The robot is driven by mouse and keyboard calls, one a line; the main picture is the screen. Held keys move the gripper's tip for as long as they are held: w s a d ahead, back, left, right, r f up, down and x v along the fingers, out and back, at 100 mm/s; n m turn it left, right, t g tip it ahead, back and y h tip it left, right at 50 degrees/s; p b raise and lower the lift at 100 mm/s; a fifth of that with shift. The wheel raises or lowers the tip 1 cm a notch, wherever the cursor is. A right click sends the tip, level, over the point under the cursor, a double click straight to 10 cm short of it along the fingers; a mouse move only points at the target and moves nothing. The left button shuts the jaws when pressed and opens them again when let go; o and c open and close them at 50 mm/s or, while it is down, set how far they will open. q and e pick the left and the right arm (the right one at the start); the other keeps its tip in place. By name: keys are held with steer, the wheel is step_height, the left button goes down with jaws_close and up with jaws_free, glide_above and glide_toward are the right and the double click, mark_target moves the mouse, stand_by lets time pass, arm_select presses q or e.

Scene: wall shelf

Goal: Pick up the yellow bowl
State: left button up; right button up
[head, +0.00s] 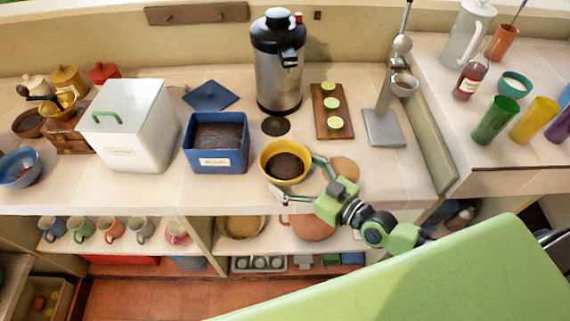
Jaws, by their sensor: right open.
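The yellow bowl (266,152) stands upright on the tiled counter, near its front edge, with dark brown contents inside. My right gripper (297,178) reaches in from the lower right. Its jaws are open, with one finger at the bowl's right side and the other below its front. I cannot tell whether the fingers touch the bowl. My left gripper is not in the head view.
A blue box (217,160) stands just left of the bowl, with a white lidded bin (130,145) beyond it. A metal urn (279,75) and a board with lime slices (321,118) stand behind. A green surface (420,275) fills the lower right.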

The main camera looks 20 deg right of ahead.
steer(key=shift+w+a, duration=0.15)
steer(key=shift+w, duration=0.15)
steer(key=c, duration=1.7)
steer(key=shift+r, duration=0.15)
steer(key=shift+r, duration=0.55)
steer(key=s+r+p, duration=0.1)
steer(key=r, duration=0.1)
steer(key=s+a+r+p, duration=0.1)
steer(key=r, duration=0.2)
steer(key=s+a+r, duration=0.1)
steer(key=s+r, duration=0.1)
steer(key=shift+a+r+p, duration=0.2)
steer(key=shift+a+p, duration=0.05)
steer(key=shift+p, duration=0.15)
steer(key=s+a+r+b, duration=0.1)
steer(key=s+a+r, duration=0.3)
steer(key=s, duration=0.4)
steer(key=shift+a+r, duration=0.15)
steer(key=shift+a, duration=0.4)
